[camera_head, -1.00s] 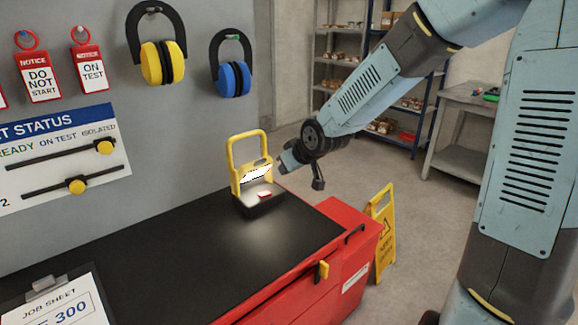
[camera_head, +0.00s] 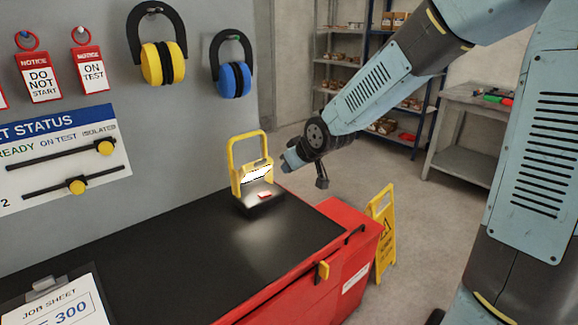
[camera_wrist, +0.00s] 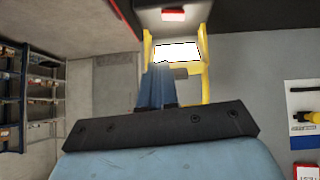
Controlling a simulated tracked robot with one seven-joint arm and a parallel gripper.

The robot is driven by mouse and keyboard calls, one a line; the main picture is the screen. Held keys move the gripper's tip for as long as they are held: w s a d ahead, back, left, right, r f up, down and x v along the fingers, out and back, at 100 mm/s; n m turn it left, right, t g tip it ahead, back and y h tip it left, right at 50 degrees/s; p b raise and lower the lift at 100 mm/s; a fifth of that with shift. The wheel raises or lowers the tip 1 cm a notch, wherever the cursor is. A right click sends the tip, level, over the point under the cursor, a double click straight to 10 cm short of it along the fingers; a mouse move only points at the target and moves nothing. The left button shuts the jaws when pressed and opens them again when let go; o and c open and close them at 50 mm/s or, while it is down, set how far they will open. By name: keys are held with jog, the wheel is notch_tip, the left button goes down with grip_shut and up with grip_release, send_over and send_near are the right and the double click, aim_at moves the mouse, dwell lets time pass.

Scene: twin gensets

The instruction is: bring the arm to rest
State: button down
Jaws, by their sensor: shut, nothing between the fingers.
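My arm, pale blue with dark joints, reaches in from the upper right in the head view. My gripper (camera_head: 287,162) is at the end of the forearm, beside and slightly right of the yellow-framed work lamp (camera_head: 250,172), with no contact that I can make out. In the wrist view my gripper (camera_wrist: 159,72) is shut and empty, its fingers together in front of the lamp's yellow frame (camera_wrist: 205,80). The lamp stands lit and upright on the black top of the red cabinet (camera_head: 170,245). In the head view the fingertips are small and hard to make out.
A grey panel at the left holds yellow earmuffs (camera_head: 162,62), blue earmuffs (camera_head: 234,79) and red tags (camera_head: 91,70). A clipboard (camera_head: 60,300) lies at the cabinet's near left. A yellow floor sign (camera_head: 384,235), a workbench (camera_head: 462,165) and shelves stand to the right. Open floor lies between.

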jog(key=shift+f, duration=0.1)
jog(key=s+d+r+m+h, duration=0.1)
jog(key=s+d+r, duration=0.3)
jog(key=s, duration=0.5)
jog(key=s+d+r+m+g+h, duration=0.1)
jog(key=s+d+r+m, duration=0.3)
jog(key=s+d, duration=0.5)
jog(key=s+d+r+m+g+h, duration=0.1)
jog(key=s+d+r+m+h, duration=0.1)
jog(key=s+d, duration=0.4)
jog(key=s+r+h, duration=0.1)
jog(key=s+r, duration=0.1)
jog(key=s, duration=0.1)
jog(key=shift+s+d+r+m, duration=0.25)
jog(key=shift+d+r+m, duration=0.15)
